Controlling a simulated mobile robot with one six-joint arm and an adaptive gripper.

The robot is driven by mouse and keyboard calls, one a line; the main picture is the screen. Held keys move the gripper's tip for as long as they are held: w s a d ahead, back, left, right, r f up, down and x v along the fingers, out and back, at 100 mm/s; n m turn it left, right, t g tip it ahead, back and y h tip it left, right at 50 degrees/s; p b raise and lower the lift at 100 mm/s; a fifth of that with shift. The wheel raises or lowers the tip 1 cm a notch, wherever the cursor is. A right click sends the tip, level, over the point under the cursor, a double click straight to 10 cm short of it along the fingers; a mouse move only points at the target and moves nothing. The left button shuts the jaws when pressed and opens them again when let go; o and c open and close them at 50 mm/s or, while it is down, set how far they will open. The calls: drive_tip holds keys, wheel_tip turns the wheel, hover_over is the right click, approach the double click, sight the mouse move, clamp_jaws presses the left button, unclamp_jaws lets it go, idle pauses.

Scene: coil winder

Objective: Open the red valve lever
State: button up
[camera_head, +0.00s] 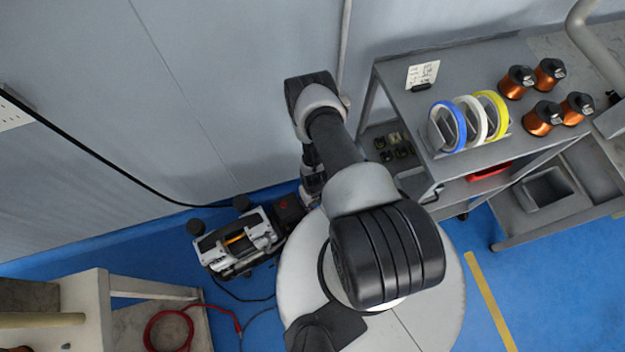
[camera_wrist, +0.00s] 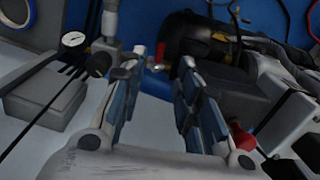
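In the wrist view my gripper (camera_wrist: 160,72) points up the picture, its two fingers apart with nothing between them. I cannot tell which of these is the lever. In the head view my arm hides the gripper and the valve area by the wall.
A round pressure gauge (camera_wrist: 73,39) stands left of my gripper. In the head view a compressor-like machine (camera_head: 238,243) is on the blue floor near the wall. A grey cart (camera_head: 440,75) holds tape rolls (camera_head: 470,120) and copper coils (camera_head: 545,118). A red hose (camera_head: 165,328) lies lower left.

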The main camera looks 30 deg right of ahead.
wheel_tip(320, 180, down, 7)
drive_tip(key=shift+r+b, duration=0.2)
drive_tip(key=shift+b, duration=0.95)
clamp_jaws()
